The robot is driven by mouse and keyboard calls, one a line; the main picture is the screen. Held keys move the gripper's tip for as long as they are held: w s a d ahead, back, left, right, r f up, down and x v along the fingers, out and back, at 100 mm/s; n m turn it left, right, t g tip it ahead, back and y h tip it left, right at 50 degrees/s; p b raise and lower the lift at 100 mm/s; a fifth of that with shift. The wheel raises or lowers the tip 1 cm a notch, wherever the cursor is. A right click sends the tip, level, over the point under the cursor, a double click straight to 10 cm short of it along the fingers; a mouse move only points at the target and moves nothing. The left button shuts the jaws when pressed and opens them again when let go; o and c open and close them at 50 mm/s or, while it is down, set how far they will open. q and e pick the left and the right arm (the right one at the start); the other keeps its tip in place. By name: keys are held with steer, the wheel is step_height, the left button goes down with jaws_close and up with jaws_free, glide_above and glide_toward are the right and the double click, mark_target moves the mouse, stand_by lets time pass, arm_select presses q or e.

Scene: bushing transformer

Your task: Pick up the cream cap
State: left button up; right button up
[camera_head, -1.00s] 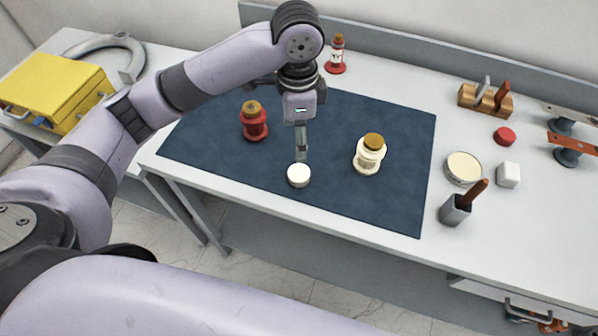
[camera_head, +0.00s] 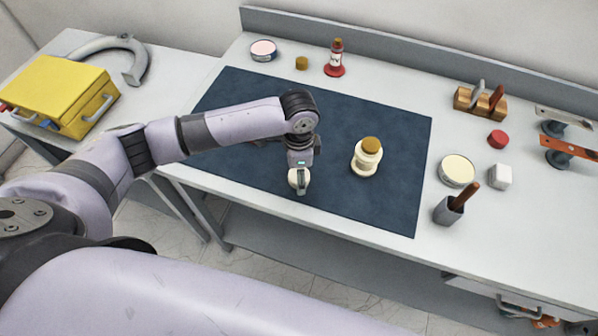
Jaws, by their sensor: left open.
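The cream cap (camera_head: 293,178) sits on the dark blue mat (camera_head: 345,203) near its front edge, partly covered by my left gripper. My left gripper (camera_head: 301,187) is open and points down at the cap, with a finger in front of it. I cannot tell whether the fingers touch the cap. A cream bushing (camera_head: 366,160) with a brown top (camera_head: 371,145) stands upright on the mat to the right of the gripper. My right gripper is not in view.
At the back are a red bottle (camera_head: 335,60), a small brown cap (camera_head: 302,63) and a round tin (camera_head: 263,50). On the right are a cream-lidded tin (camera_head: 457,170), white block (camera_head: 500,176), brush holder (camera_head: 448,210), red cap (camera_head: 498,139) and wooden rack (camera_head: 483,101). A yellow case (camera_head: 62,95) stands left.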

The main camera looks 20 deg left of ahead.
arm_select(q)
steer(key=shift+f, duration=0.1)
steer(key=c, duration=0.9)
step_height(320, 180, up, 20)
steer(key=b, duration=0.2)
steer(key=shift+b, duration=0.3)
